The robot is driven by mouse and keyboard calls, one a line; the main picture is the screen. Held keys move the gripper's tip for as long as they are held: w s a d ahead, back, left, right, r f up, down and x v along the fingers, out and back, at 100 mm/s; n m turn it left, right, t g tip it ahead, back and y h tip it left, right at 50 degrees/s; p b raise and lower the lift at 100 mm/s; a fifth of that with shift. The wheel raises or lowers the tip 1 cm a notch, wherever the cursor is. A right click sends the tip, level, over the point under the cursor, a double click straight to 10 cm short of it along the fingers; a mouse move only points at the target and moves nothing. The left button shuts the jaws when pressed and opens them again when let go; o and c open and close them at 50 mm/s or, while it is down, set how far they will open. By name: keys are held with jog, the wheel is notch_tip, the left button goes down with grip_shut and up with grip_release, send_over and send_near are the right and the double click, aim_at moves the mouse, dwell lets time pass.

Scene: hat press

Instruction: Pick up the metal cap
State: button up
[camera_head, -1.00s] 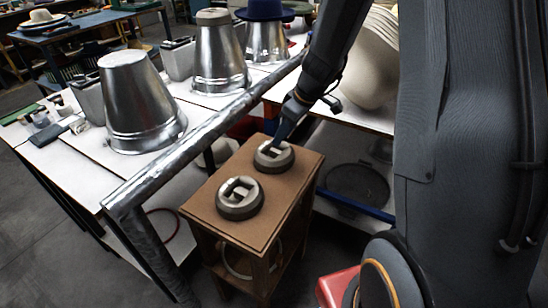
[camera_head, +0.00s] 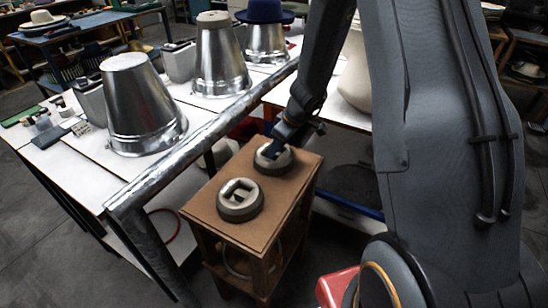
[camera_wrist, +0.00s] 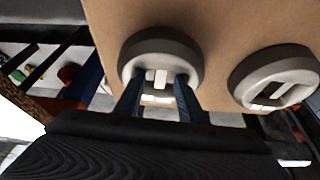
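Two round grey metal caps, each with a recessed top and a crossbar, sit on a small wooden stand (camera_head: 232,231). My gripper (camera_head: 276,150) points down at the farther cap (camera_head: 273,168), its fingertips at the recessed top. In the wrist view, the two blue fingers (camera_wrist: 160,82) are apart, one on each side of the pale crossbar of this cap (camera_wrist: 162,42). I cannot tell whether they touch it. The nearer cap (camera_head: 240,213) stands free; it also shows at the right of the wrist view (camera_wrist: 252,86).
A white table (camera_head: 72,150) with a shiny metal rail (camera_head: 180,172) runs along the left of the stand. It carries several metal cones (camera_head: 140,100) and a blue hat (camera_head: 264,11). A red object (camera_head: 337,288) is at the bottom, beside my body.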

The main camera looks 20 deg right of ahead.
grip_shut()
dwell(1.3)
